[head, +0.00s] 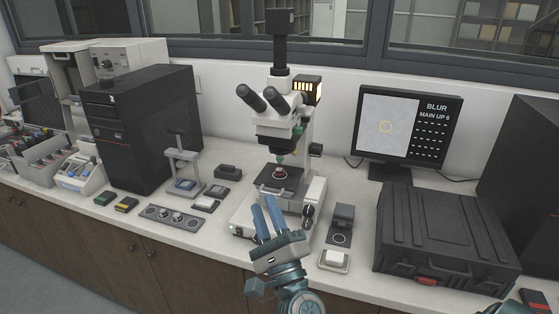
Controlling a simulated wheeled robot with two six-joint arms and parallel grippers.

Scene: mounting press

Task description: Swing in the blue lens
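The microscope (289,125) stands mid-bench with its twin eyepieces facing left. Below its head is a lens turret with a greenish lens (281,156) pointing down over the stage (279,179). A small red-and-white sample sits on the stage. I cannot pick out a blue lens at this size. My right gripper (262,202) is in front of the microscope base, below and nearer than the stage. Its two blue fingers point up and away, with a gap between them and nothing visible in it.
A monitor (410,122) at the right reads "BLUR" and "MAIN UP 6". A black case (445,235) stands right of the microscope. A small press (184,165), a knob panel (173,217) and a black computer tower (140,130) stand left. A white button box (334,260) lies near the front edge.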

